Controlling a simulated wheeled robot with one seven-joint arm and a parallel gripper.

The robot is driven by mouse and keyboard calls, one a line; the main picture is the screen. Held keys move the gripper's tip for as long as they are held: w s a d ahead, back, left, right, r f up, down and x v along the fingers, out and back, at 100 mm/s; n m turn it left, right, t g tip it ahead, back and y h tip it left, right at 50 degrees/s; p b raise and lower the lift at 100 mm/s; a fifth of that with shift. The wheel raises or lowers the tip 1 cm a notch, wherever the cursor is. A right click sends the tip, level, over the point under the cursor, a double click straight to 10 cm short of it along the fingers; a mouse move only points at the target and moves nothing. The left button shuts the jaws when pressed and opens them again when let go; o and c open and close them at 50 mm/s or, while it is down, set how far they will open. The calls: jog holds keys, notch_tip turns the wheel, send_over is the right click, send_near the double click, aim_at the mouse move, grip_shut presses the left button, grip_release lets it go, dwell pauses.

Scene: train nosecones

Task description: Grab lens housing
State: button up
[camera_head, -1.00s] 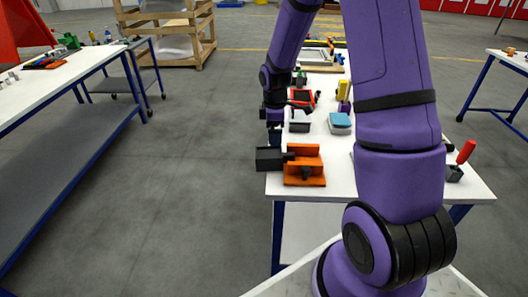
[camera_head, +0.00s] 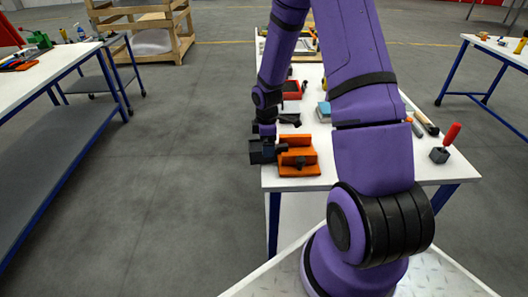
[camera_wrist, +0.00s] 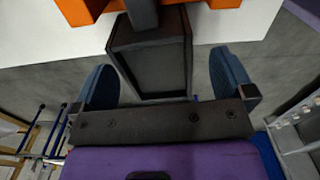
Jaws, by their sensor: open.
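A dark grey, box-shaped part (camera_head: 262,151), which looks like the lens housing, sticks out past the left edge of the table from an orange fixture (camera_head: 298,165). In the wrist view the housing (camera_wrist: 152,62) lies between the two blue fingers of my gripper (camera_wrist: 165,78), with a gap to each finger. The fingers are spread and hold nothing. In the head view my gripper (camera_head: 263,133) is just behind the housing and partly hidden by it. The orange fixture also shows at the top of the wrist view (camera_wrist: 235,18).
The white table (camera_head: 420,172) carries a red tray (camera_head: 292,88), a blue-topped item (camera_head: 324,110) and a red-handled tool in a grey block (camera_head: 439,155). My arm hides much of its middle. The floor left of the table is clear.

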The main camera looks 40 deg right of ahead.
jog(key=f, duration=0.3)
jog(key=shift+w+a+f, duration=0.25)
jog(key=shift+w+f, duration=0.05)
jog(key=shift+w, duration=0.1)
jog(key=shift+f, duration=0.6)
jog(key=c, duration=1)
